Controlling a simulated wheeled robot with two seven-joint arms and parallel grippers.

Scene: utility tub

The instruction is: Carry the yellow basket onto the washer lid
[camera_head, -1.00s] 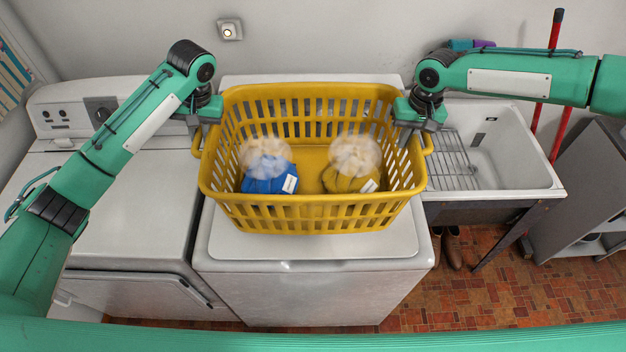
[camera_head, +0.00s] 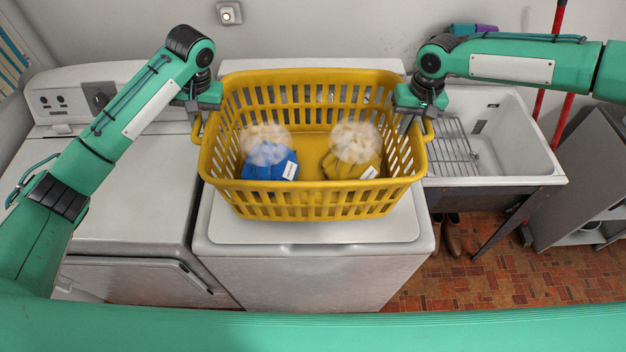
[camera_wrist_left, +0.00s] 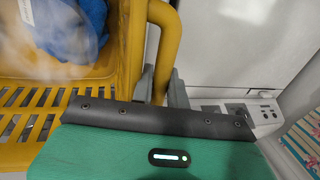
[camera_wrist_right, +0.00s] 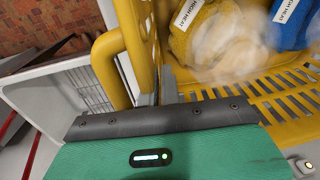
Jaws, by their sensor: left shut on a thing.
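The yellow basket (camera_head: 312,187) is upright over the white washer lid (camera_head: 315,234) of the middle machine. I cannot tell whether its bottom touches the lid. Inside lie a bundle with blue cloth (camera_head: 262,172) and one with yellow cloth (camera_head: 347,176), each with a pale fluffy top and a white label. My left gripper (camera_head: 200,118) is shut on the basket's left handle; the handle (camera_wrist_left: 163,50) passes between its fingers in the left wrist view. My right gripper (camera_head: 413,118) is at the right handle (camera_wrist_right: 108,65); its fingers are partly hidden and their closure is unclear.
A second white machine (camera_head: 135,200) stands close on the left. A white utility tub (camera_head: 525,140) with a wire rack (camera_head: 452,145) is on the right. Red poles, a grey shelf unit (camera_head: 590,190) and brown shoes (camera_head: 452,235) are beyond. The wall is close behind.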

